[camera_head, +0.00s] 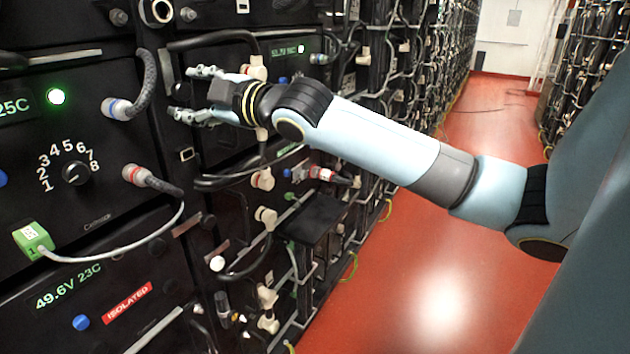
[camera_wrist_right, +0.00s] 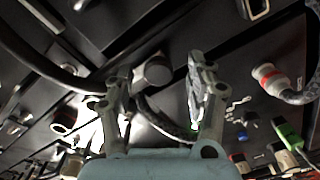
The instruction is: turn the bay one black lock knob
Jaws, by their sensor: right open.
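My right gripper (camera_head: 188,94) is open in front of the battery racks, its fingers pointing left toward the black panels. In the right wrist view my right gripper (camera_wrist_right: 157,78) has its two fingers spread. A round dark knob (camera_wrist_right: 152,71) shows between and beyond the fingertips; it looks like the lock knob, but no label confirms that it is bay one's. I cannot tell whether the fingers touch it. My left gripper is not in view.

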